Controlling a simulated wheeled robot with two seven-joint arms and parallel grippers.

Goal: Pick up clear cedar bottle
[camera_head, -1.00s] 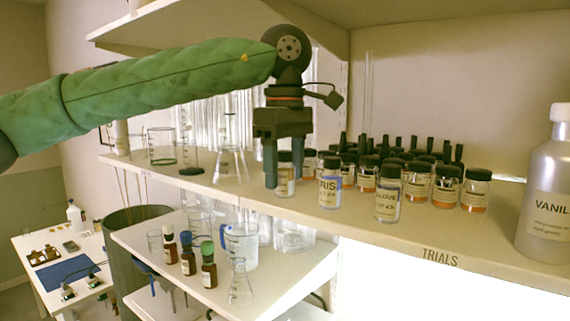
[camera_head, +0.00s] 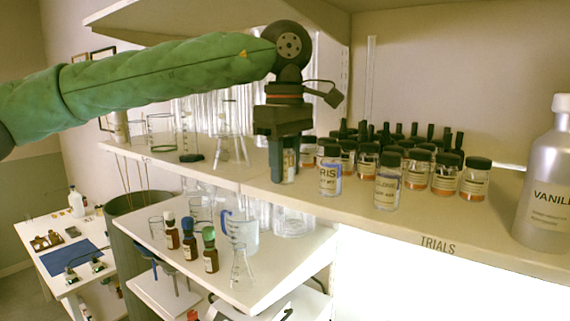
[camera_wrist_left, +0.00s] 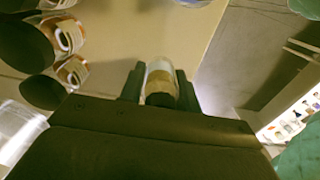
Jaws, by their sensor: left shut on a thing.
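A small clear bottle (camera_wrist_left: 161,80) with a pale yellowish label stands between the fingers of my left gripper (camera_head: 284,170), which is shut on it near the shelf's front edge. The fingers hide much of the bottle in the head view, and its label is not readable. In the left wrist view the gripper's fingers (camera_wrist_left: 161,90) lie on both sides of the bottle. Whether it is lifted off the shelf (camera_head: 480,242), I cannot tell. My right gripper is not in view.
The IRIS bottle (camera_head: 330,178) stands close to the right of my left gripper, with another clear bottle (camera_head: 387,188) beyond it. Several dark-capped bottles stand behind. A large VANIL-labelled bottle (camera_head: 546,190) is at far right. Glassware stands to the left and on the lower shelf.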

